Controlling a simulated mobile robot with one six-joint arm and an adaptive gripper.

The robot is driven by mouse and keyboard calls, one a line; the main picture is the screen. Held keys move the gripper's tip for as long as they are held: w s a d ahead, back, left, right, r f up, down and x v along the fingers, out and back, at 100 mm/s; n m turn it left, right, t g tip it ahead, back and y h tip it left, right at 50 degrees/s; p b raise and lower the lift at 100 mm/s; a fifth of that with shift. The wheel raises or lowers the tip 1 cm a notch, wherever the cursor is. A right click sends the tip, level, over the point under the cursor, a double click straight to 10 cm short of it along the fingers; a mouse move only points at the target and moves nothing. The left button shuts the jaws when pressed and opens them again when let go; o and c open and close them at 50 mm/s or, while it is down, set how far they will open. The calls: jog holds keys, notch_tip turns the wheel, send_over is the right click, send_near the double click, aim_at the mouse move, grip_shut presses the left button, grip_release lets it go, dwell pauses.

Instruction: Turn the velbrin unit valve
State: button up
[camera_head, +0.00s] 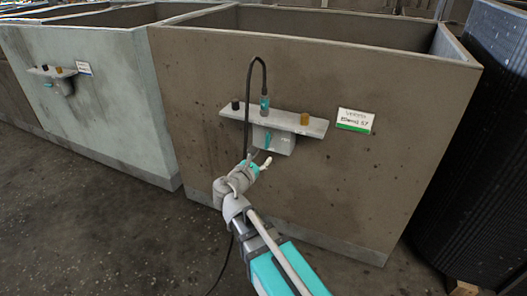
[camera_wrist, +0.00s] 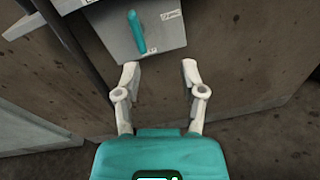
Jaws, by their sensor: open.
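A grey valve box (camera_head: 283,144) hangs under a small shelf on the front of a brown tank. A teal lever (camera_head: 267,139) sits on its face. In the wrist view the teal lever (camera_wrist: 137,32) stands nearly upright, slightly tilted, on the box face (camera_wrist: 170,35). My gripper (camera_head: 260,162) is just below and in front of the box in the head view. In the wrist view my gripper (camera_wrist: 160,70) is open and empty, its fingers apart below the box. The lever is above and slightly left of the middle of the gap, not between the fingers.
The shelf (camera_head: 225,112) carries a black cap (camera_head: 235,104), a black hose (camera_head: 249,85) on a teal fitting, and an amber cap (camera_head: 304,118). A label (camera_head: 355,120) is at right. A paler tank (camera_head: 120,110) at left has a similar valve box (camera_head: 64,88). A black ribbed container (camera_head: 480,140) stands right.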

aim_at(266, 141)
jog(key=a+n, duration=0.1)
jog(key=a+f+n+t+b, duration=0.1)
jog(key=a, duration=0.1)
jog(key=shift+s+a+n+y, duration=0.2)
jog(key=shift+n+y, duration=0.1)
jog(key=shift+y, duration=0.1)
jog(key=shift+w+d, duration=0.15)
jog(key=shift+w, duration=0.05)
jog(key=x, duration=1.3)
jog(key=shift+w+r, duration=0.15)
jog(key=shift+w, duration=0.05)
